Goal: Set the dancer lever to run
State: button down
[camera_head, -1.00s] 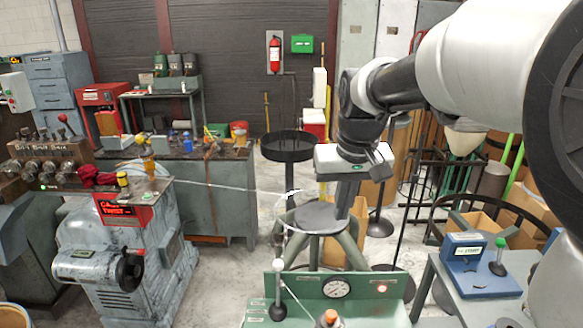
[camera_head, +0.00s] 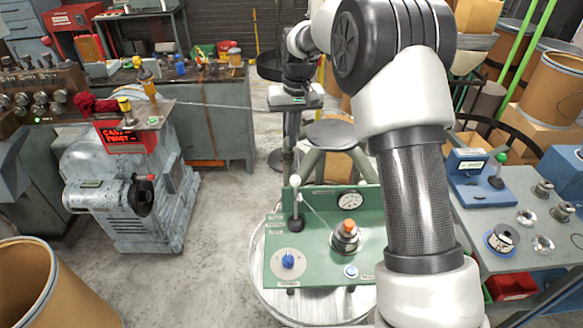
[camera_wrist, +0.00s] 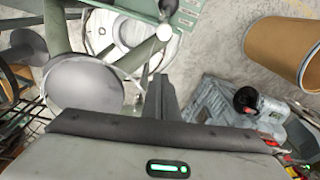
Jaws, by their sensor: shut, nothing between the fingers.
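The dancer lever (camera_head: 296,206) is a pale rod with a white ball top on a dark round base, at the left of the green panel (camera_head: 320,262). It stands nearly upright, with small labels to its left, too small to read. In the wrist view its white ball (camera_wrist: 164,33) shows just beyond the fingers. My gripper (camera_head: 289,160) points down behind the lever's ball in the head view. The fingers (camera_wrist: 161,88) are shut and empty. I cannot tell for sure whether they touch the lever; they look apart.
The panel also carries a gauge (camera_head: 350,200), an orange-topped spool (camera_head: 346,236) and a blue knob (camera_head: 288,260). A round grey stand (camera_head: 335,133) is behind it. A side table (camera_head: 535,215) is at right, a cardboard drum (camera_head: 45,285) at lower left. Floor between is clear.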

aim_at(296, 196)
jog(key=shift+f, duration=0.1)
jog(key=f, duration=0.3)
jog(key=s+f, duration=0.1)
jog(key=f, duration=0.2)
jog(key=s+f+p, duration=0.1)
jog(key=f, duration=0.1)
jog(key=shift+s+f, duration=0.25)
jog(key=shift+f, duration=0.15)
jog(key=shift+s, duration=0.25)
jog(key=shift+b, duration=0.3)
